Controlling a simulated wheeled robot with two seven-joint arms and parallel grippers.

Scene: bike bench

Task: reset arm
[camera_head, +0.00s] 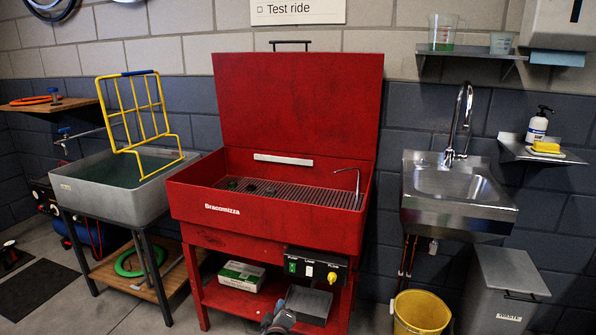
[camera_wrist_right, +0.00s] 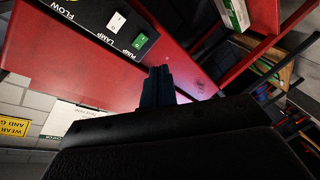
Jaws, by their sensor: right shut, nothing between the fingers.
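My right gripper (camera_head: 277,318) shows at the bottom middle of the head view, in front of the lower part of the red parts washer (camera_head: 268,225). In the right wrist view its dark fingers (camera_wrist_right: 158,88) are together with nothing between them, pointing toward the red front of the washer. The control box (camera_head: 318,268), with a green switch, a white switch and a yellow knob, is close to that gripper. Its lamp and pump switches also show in the right wrist view (camera_wrist_right: 128,32). My left gripper is in neither view.
A grey tub (camera_head: 75,190) with a yellow rack (camera_head: 140,110) stands left of the washer. A steel sink (camera_head: 455,190), yellow bucket (camera_head: 420,313) and grey waste bin (camera_head: 503,295) are at right. A green and white box (camera_head: 242,275) lies on the washer's lower shelf. Floor at left is partly clear.

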